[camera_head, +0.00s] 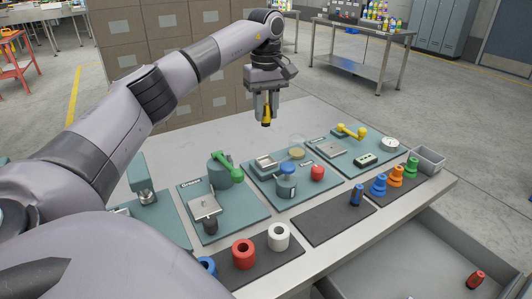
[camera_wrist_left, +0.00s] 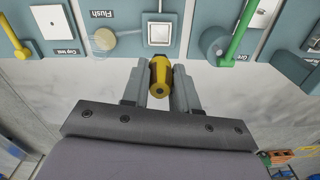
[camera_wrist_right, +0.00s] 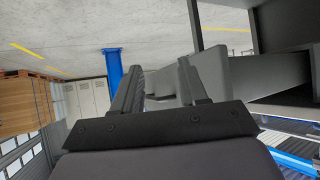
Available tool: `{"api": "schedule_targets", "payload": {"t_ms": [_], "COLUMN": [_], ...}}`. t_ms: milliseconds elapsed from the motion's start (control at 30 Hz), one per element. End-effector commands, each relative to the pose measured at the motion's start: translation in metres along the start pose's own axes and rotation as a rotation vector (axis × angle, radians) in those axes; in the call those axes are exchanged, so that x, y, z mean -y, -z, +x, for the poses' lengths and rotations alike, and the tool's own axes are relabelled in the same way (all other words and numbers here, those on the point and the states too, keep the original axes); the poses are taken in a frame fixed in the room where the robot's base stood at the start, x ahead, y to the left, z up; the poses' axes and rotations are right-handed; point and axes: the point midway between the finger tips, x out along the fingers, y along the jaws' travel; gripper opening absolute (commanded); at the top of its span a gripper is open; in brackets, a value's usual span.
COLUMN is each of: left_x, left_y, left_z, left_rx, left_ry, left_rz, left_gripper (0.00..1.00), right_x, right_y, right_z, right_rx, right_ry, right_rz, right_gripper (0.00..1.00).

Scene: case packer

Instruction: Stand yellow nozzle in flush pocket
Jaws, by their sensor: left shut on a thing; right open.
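My left gripper (camera_head: 266,103) is shut on the yellow nozzle (camera_head: 266,116), high above the back of the bench. In the left wrist view the nozzle (camera_wrist_left: 160,76) sits between the two fingers, a dark round opening in its end facing the camera. The square light pocket (camera_wrist_left: 160,30) by the label "Flush" lies beyond it in that view, apart from it. In the head view this pocket (camera_head: 265,162) is on the middle teal panel, and I see no nozzle in it. My right gripper (camera_wrist_right: 163,88) is open and empty, away from the bench.
The Flush panel also bears a blue-topped grey fixture (camera_head: 287,182) and a red knob (camera_head: 317,172). A green-handled fixture (camera_head: 226,168) stands to the left, a yellow lever (camera_head: 351,131) to the right. Rings and stepped pieces stand on dark mats along the front. Cardboard boxes (camera_head: 170,50) stand behind.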

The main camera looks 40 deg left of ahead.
Motion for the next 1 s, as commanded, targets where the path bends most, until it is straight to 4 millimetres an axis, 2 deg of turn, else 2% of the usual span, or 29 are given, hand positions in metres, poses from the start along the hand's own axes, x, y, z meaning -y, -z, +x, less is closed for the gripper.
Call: {"api": "schedule_targets", "payload": {"t_ms": [33,100,300,533,767,1000], "left_x": [0.001,0.001,0.000,0.000,0.000,-0.001], "left_y": [-0.001,0.000,-0.001,0.000,-0.001,0.000], "left_z": [0.016,0.033,0.069,0.086,0.118,0.120], "left_rx": [0.002,0.002,0.002,0.001,0.001,0.000], "left_ry": [0.004,0.004,0.001,0.001,0.001,-0.002], "left_rz": [0.001,0.001,0.001,0.001,0.001,0.001], "left_gripper": [0.00,0.00,0.00,0.00,0.00,0.00], "right_x": [0.000,0.000,0.000,0.000,-0.001,-0.001], "right_y": [-0.001,-0.001,0.000,0.000,0.001,0.001], "right_z": [0.001,0.000,0.000,0.000,-0.001,-0.001], "right_rx": [0.001,0.001,0.001,0.001,0.001,0.001], "right_ry": [0.000,0.000,0.000,0.000,0.000,0.000], "right_rz": [0.000,0.000,0.000,-0.001,-0.002,-0.002], "right_gripper": [0.43,0.43,0.43,0.43,0.43,0.43]}}
